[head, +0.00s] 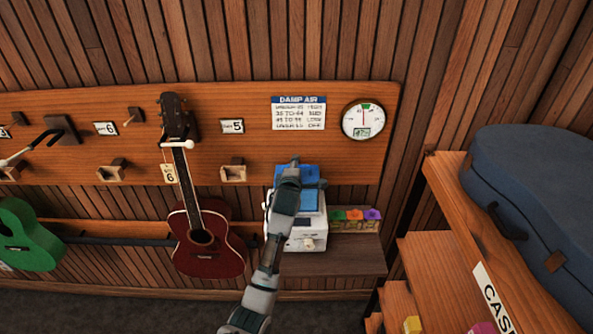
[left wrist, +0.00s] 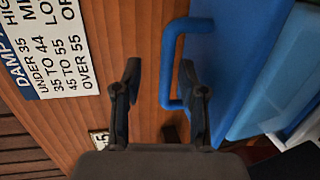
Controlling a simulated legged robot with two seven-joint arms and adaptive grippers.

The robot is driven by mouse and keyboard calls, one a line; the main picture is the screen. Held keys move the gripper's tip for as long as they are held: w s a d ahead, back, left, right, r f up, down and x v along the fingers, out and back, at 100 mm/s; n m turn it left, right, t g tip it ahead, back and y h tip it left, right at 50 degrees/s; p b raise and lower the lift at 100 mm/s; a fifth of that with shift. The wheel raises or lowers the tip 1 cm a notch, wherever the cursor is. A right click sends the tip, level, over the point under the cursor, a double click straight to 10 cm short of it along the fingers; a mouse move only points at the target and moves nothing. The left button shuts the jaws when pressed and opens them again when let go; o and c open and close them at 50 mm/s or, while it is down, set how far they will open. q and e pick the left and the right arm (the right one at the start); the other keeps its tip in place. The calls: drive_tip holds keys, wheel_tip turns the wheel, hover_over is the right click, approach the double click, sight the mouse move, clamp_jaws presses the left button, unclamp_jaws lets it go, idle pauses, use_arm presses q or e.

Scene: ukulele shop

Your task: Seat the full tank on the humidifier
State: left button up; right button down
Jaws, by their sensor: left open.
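The blue tank (head: 309,197) is at the white humidifier (head: 306,238) on the low shelf; my arm partly covers both. Whether the tank is fully down cannot be told. In the left wrist view the tank (left wrist: 228,65) stands on the right, with its blue handle (left wrist: 167,75) sticking out to the left. My left gripper (head: 291,168) is at the top of the tank. In the left wrist view this gripper (left wrist: 160,78) is open, its fingers on either side of the handle bar, the right finger appearing inside the loop. My right gripper is out of view.
A red ukulele (head: 206,243) hangs left of the humidifier. Small coloured boxes (head: 355,220) stand right of it. The wall board carries a humidity sign (head: 299,113) and a round gauge (head: 363,120). A blue case (head: 535,185) lies on the right shelf. The low shelf's front (head: 345,262) is bare.

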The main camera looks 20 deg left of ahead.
use_arm(q)
drive_tip(key=shift+s, duration=0.5)
drive_tip(key=d+v, duration=0.1)
drive_tip(key=v, duration=0.9)
drive_tip(key=s+a+f+m+g+h, duration=0.1)
drive_tip(key=s+f+m+g, duration=0.1)
drive_tip(key=s+f+m, duration=0.65)
drive_tip(key=s+a+f+m+g, duration=0.1)
drive_tip(key=s+a+f+g, duration=0.3)
drive_tip(key=f, duration=0.9)
drive_tip(key=s+d+f+m+g+h, duration=0.15)
drive_tip(key=s+f+m, duration=0.3)
drive_tip(key=s, duration=0.55)
drive_tip(key=s+f+m+g, duration=0.3)
drive_tip(key=s+f+m, duration=0.15)
drive_tip(key=s, duration=0.45)
drive_tip(key=s+d+f+m+g, duration=0.15)
drive_tip(key=s+f+m, duration=0.3)
drive_tip(key=s, duration=0.55)
wheel_tip(320, 180, down, 29)
drive_tip(key=s+g, duration=0.1)
drive_tip(key=s, duration=0.2)
drive_tip(key=s+a+f+g+b, duration=0.1)
drive_tip(key=s+a+f, duration=0.2)
drive_tip(key=s+f, duration=1.1)
drive_tip(key=shift+s+a+f, duration=0.2)
drive_tip(key=shift+s+f, duration=0.15)
drive_tip(key=shift+s, duration=0.85)
